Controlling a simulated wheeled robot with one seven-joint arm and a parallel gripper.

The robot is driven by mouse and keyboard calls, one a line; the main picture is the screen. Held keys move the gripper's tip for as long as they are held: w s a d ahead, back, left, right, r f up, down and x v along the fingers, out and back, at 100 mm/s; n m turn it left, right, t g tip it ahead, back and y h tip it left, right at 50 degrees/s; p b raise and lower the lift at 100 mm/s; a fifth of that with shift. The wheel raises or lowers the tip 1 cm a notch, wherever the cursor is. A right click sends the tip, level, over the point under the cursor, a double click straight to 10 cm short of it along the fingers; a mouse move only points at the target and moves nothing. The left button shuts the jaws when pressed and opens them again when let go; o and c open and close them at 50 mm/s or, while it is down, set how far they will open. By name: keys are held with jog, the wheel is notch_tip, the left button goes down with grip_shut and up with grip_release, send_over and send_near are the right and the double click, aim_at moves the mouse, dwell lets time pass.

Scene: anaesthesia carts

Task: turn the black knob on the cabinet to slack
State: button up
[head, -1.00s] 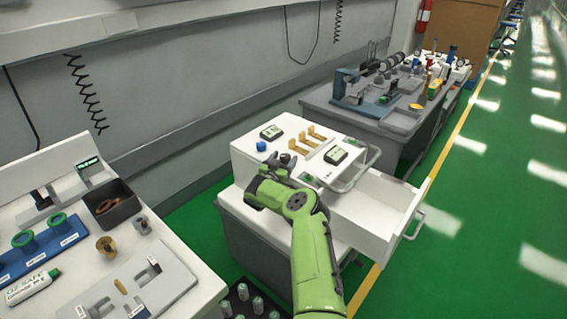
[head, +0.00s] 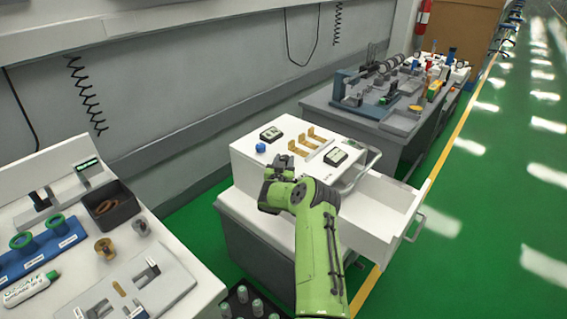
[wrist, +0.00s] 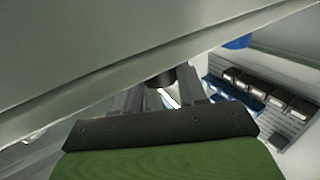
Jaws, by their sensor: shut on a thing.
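The white cabinet (head: 262,166) stands in the middle of the head view with its drawer (head: 378,212) pulled out to the right. My gripper (head: 284,168) is at the cabinet's front side in the head view, and my arm hides the spot it works on. In the wrist view the black knob (wrist: 161,79) shows as a small dark piece between the fingertips of my gripper (wrist: 162,92), below a broad pale cabinet surface (wrist: 90,60). The fingers are closed on it. The knob's pointer and any markings cannot be seen.
A blue knob (head: 260,148), yellow brackets (head: 311,142) and two small dark-framed displays (head: 335,157) are on the cabinet top. A white bench (head: 185,272) with parts stands at left, a grey equipment table (head: 350,112) behind. Green floor (head: 480,230) is open at right.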

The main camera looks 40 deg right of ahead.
jog(key=shift+s+d+n+t+y, duration=0.1)
jog(key=shift+n+t+y, duration=0.85)
jog(key=shift+t+y, duration=0.15)
jog(key=shift+s+d+n+t+y, duration=0.1)
jog(key=shift+n+t+y, duration=0.9)
jog(key=shift+t, duration=0.1)
jog(key=o, duration=1.1)
jog(key=shift+c, duration=0.2)
jog(key=p+v, duration=0.4)
jog(key=v, duration=1.1)
jog(key=shift+s+a, duration=0.25)
jog(key=shift+s, duration=0.05)
